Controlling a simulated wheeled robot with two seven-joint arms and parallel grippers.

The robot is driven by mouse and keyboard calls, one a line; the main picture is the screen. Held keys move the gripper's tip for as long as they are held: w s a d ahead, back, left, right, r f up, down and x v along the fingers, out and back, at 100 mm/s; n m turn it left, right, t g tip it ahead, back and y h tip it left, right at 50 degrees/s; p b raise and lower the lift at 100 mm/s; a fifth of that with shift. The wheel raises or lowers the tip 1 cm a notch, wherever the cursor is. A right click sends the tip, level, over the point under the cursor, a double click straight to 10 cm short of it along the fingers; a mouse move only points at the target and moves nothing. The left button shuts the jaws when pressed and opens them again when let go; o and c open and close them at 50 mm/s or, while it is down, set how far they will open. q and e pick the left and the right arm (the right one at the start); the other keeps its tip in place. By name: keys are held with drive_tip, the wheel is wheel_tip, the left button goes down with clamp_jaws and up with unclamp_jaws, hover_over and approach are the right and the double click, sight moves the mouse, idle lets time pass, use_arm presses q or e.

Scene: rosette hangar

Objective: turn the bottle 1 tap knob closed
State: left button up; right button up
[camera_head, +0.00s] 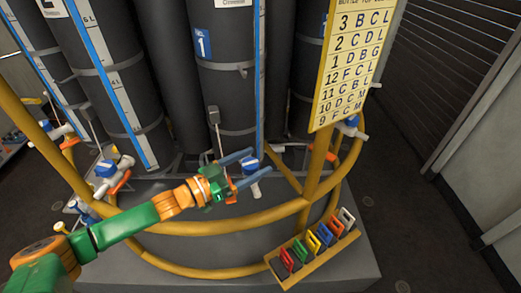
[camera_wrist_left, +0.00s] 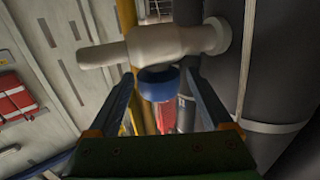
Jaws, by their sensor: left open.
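Bottle 1 (camera_head: 225,95) is a tall dark cylinder with a blue label marked 1. Its tap has a blue knob (camera_head: 249,163) and a pale body near the bottle's foot. In the left wrist view the blue knob (camera_wrist_left: 158,84) shows below the cream tap body (camera_wrist_left: 160,44), which joins the dark bottle at right. My left gripper (camera_head: 258,163) is open, with its two blue fingers on either side of the knob. In the wrist view the open fingers (camera_wrist_left: 159,80) flank the knob with visible gaps. My right gripper is not in view.
A yellow rail (camera_head: 230,226) curves around the bottles. A yellow number board (camera_head: 350,60) hangs at right. A rack (camera_head: 318,258) of coloured tags sits at lower right. Another blue-knobbed tap (camera_head: 105,168) is at left. A shuttered wall stands at far right.

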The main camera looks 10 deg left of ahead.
use_arm(q)
drive_tip(key=x, duration=0.2)
drive_tip(key=shift+w+d, duration=0.25)
clamp_jaws()
drive_tip(key=shift+s+d+m+g+h+b, duration=0.1)
drive_tip(key=shift+s+m+g+h+b, duration=0.05)
drive_tip(key=shift+m+g+h+b, duration=0.7)
unclamp_jaws()
